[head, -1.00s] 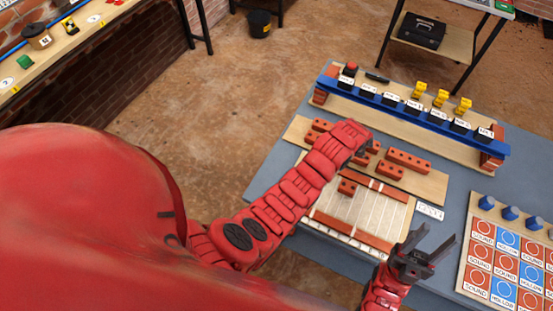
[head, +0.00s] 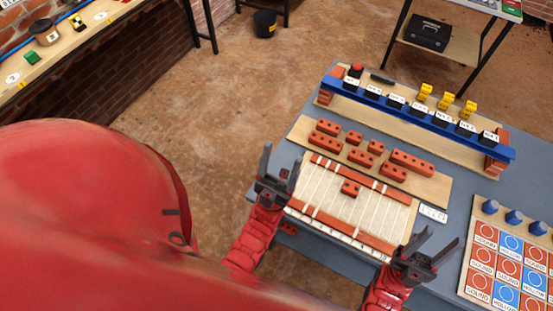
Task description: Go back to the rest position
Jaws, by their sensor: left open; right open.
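My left gripper (head: 279,172) is open and empty. It is in front of the left edge of the grey table (head: 262,182), beside the cream panel with brick strips (head: 350,203). My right gripper (head: 432,248) is open and empty, near the panel's lower right corner. Both grippers point up and away from me in the picture. One small red brick (head: 350,188) lies on the upper part of the cream panel.
Several red bricks (head: 412,162) lie on a wooden board behind the panel. A blue beam (head: 414,113) with labelled black blocks rests on brick supports further back. A board of SOUND and HOLLOW tiles (head: 483,259) lies at right. Floor at left is open.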

